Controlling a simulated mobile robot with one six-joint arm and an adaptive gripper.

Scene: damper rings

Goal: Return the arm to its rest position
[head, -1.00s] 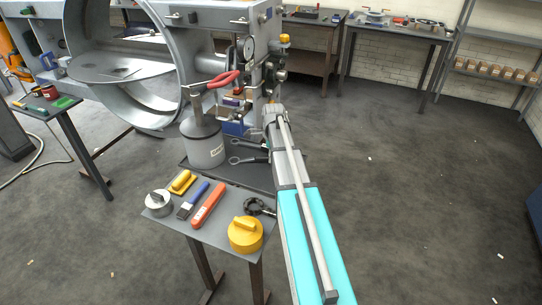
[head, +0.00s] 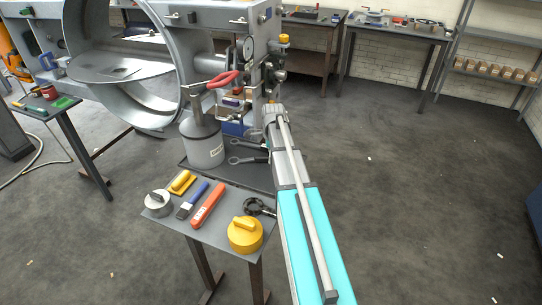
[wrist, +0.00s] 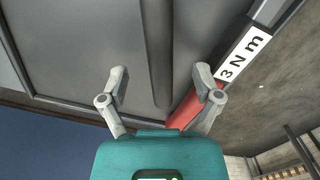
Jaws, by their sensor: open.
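My arm (head: 305,220) reaches from the bottom of the head view up to the grey machine (head: 225,15). Its fingers cannot be made out in the head view. In the wrist view my gripper (wrist: 161,88) is open, with its two fingers spread apart and nothing held between them. A red tool (wrist: 188,108) with a dark section and a white "3 N m" label (wrist: 243,54) lies beyond the right finger. Flat grey panels fill the view ahead of the fingers.
A small table (head: 213,232) left of my arm carries a yellow lidded pot (head: 245,236), a red-orange tool (head: 208,205), a blue-handled brush (head: 193,200) and a metal tin (head: 158,203). A grey canister (head: 203,146) stands behind. Open floor (head: 420,200) lies to the right.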

